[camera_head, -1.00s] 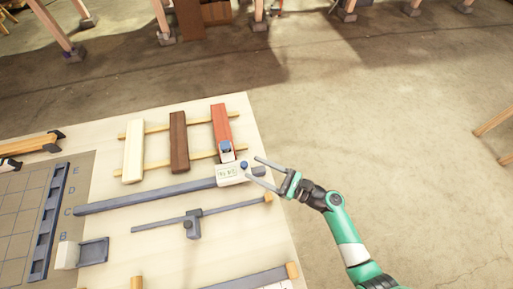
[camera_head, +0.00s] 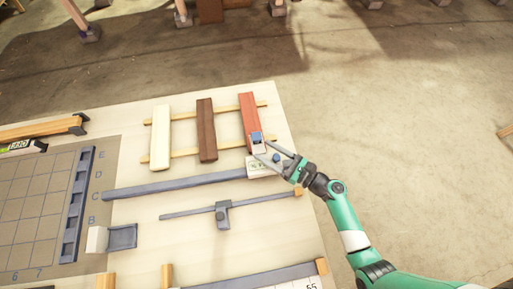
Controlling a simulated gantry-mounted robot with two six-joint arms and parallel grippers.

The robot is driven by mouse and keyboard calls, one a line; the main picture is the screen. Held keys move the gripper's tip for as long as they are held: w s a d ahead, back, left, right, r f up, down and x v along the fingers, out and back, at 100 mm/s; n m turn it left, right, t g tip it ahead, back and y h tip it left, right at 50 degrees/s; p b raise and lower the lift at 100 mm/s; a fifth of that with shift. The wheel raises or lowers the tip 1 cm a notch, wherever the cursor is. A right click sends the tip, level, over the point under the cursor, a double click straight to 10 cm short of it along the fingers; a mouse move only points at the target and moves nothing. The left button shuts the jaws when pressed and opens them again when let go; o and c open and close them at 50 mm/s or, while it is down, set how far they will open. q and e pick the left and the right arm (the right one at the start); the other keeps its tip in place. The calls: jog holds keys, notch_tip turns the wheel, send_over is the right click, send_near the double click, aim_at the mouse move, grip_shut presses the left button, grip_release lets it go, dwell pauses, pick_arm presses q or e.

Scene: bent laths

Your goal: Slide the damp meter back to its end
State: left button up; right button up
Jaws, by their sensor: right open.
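The damp meter, a white box (camera_head: 257,170) with a small display and a blue knob (camera_head: 276,158), sits at the right end of a grey rail (camera_head: 175,185). A small blue-and-white block (camera_head: 257,138) sits on the near end of the red lath (camera_head: 250,112), just behind the meter. My right gripper (camera_head: 264,149) is open, its two fingers pointing left over the meter, with the blue knob between them. Whether the fingers touch it cannot be told. My left gripper is not in view.
A dark brown lath (camera_head: 207,130) and a cream lath (camera_head: 160,138) lie across two thin wooden strips. A grey sliding bar (camera_head: 222,215) lies in front of the rail. A gridded board (camera_head: 35,205) and a small grey holder (camera_head: 122,237) are at left. Open floor lies right of the table.

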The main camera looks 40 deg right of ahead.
jog(key=shift+w, duration=0.1)
jog(key=shift+c, duration=0.9)
grip_shut()
dwell(0.5)
